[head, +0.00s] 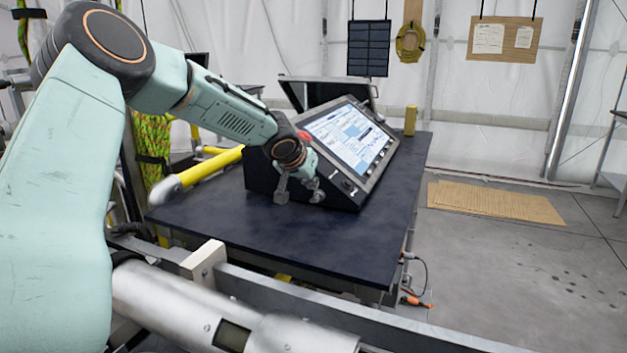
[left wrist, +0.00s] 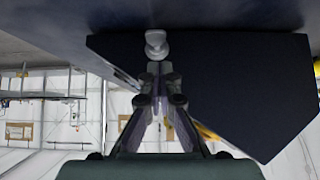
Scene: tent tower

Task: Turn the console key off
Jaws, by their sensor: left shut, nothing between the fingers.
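The console (head: 345,140) is a dark slanted box with a lit screen, standing on a dark table. In the left wrist view its dark face (left wrist: 220,85) fills the right side. A small grey key (left wrist: 156,43) shows there just beyond my fingertips; its exact turn is hard to read. My left gripper (head: 300,192) is at the console's lower front edge, low over the table. In the left wrist view the left gripper (left wrist: 160,70) has its fingertips together with nothing between them, close to the key. Whether they touch it I cannot tell. My right gripper is not in view.
The table (head: 240,225) has free room in front of the console. A yellow block (head: 410,120) stands behind the console at right. A yellow bar (head: 210,168) lies left of it. Cardboard (head: 495,202) lies on the floor at right.

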